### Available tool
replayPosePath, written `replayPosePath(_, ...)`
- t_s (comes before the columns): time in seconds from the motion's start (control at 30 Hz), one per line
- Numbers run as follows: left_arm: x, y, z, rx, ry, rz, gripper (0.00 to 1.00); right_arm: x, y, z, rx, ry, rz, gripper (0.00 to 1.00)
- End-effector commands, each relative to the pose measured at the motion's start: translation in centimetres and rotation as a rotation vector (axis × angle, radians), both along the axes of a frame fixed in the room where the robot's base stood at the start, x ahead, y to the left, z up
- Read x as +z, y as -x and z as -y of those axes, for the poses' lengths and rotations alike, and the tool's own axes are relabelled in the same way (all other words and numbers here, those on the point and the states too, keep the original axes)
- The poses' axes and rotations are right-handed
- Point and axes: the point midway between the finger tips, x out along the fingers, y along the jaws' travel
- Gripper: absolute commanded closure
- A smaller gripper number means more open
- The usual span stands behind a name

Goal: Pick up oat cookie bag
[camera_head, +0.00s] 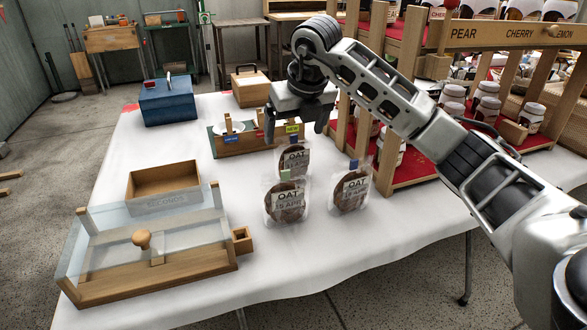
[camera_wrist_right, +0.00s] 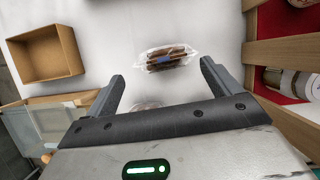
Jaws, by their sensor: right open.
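Three clear oat cookie bags with dark round cookies and "OAT" labels stand on the white table in the head view. One is at the back (camera_head: 294,160), one at front left with a green clip (camera_head: 287,203), and one at the right with a blue clip (camera_head: 351,192). My right gripper (camera_head: 296,128) is open, empty and pointing down, above and behind the bags. In the right wrist view, one cookie bag (camera_wrist_right: 168,56) lies beyond the open fingers (camera_wrist_right: 162,76). Another (camera_wrist_right: 146,107) is mostly hidden by the gripper body. My left gripper is not in view.
A wooden tray with cards (camera_head: 238,146) is close behind the bags. A jar rack (camera_head: 388,160) stands at their right. A glass-fronted case (camera_head: 150,285) and open wooden box (camera_head: 164,181) are left. White table (camera_head: 125,150) around the bags' front is clear.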

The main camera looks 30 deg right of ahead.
Motion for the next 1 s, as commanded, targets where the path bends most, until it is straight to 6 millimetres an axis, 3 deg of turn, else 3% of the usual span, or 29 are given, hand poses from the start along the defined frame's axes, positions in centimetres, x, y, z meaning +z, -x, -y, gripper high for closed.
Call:
replayPosePath(0.1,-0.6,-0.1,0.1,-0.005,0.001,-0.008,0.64,-1.9,-0.7,0.0,0.001,-0.001,-0.002,0.11)
replayPosePath(0.37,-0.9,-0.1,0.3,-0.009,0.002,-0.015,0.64,-3.3,-1.3,0.3,0.001,-0.001,0.000,0.11)
replayPosePath(0.7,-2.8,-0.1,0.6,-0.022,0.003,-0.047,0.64,-7.5,-2.7,1.1,0.002,-0.003,-0.001,0.11)
replayPosePath(0.93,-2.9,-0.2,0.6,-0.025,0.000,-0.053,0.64,-7.7,-2.9,1.2,0.003,-0.001,0.001,0.11)
replayPosePath(0.97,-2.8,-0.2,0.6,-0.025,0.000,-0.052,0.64,-7.7,-2.9,1.2,0.003,-0.001,0.001,0.14)
replayPosePath(1.0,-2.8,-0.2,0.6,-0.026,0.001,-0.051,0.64,-7.7,-2.9,1.2,0.003,-0.001,0.001,0.25)
